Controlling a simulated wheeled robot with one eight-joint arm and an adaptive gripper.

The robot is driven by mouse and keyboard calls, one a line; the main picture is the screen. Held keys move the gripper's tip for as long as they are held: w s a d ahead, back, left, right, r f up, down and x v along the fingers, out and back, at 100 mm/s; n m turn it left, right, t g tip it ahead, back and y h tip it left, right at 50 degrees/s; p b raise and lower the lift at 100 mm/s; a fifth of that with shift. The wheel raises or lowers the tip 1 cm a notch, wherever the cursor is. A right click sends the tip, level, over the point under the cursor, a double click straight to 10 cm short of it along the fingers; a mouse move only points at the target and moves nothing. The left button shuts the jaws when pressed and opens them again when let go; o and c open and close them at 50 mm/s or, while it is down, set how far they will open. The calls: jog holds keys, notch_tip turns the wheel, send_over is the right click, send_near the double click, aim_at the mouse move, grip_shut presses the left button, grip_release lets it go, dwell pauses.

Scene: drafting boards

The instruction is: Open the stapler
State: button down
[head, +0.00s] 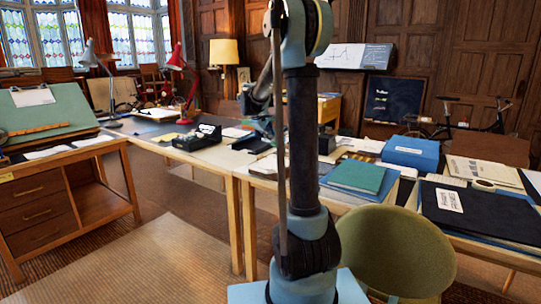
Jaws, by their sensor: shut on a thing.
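A dark, low object that looks like the stapler (252,144) lies on the desk, just left of my arm's upright link. My gripper (264,130) is at the end of my arm, low over the desk and right at this dark object. It is shut on it, as far as I can tell. The contact is small and partly hidden behind my own arm links, so I cannot make out the fingertips or how far the stapler's top is raised.
A black desk item (196,137) stands left of the stapler. A green book (357,176), a blue box (410,152) and a black folder (480,208) crowd the desk at right. An olive chair (397,250) stands in front. A drafting board (45,110) is at left.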

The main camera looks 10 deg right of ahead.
jog(key=shift+w+d+r, duration=0.2)
jog(key=shift+w+r, duration=0.05)
jog(key=shift+r, duration=0.15)
jog(key=shift+w+d+r, duration=0.15)
jog(key=shift+w+r, duration=0.05)
jog(key=shift+r, duration=0.2)
jog(key=shift+w+d+r, duration=0.5)
jog(key=shift+d+r, duration=0.1)
jog(key=shift+r, duration=0.05)
jog(key=shift+w+d+r, duration=0.1)
jog(key=shift+d, duration=0.05)
jog(key=shift+w+d+r, duration=0.4)
jog(key=shift+w+d, duration=0.05)
jog(key=shift+d, duration=0.05)
jog(key=shift+w+d, duration=0.1)
jog(key=shift+d, duration=0.05)
dwell(0.4)
jog(key=shift+w+d+r, duration=0.35)
jog(key=shift+w+d, duration=0.15)
jog(key=shift+w, duration=0.05)
jog(key=shift+w+d, duration=0.1)
jog(key=shift+w, duration=0.05)
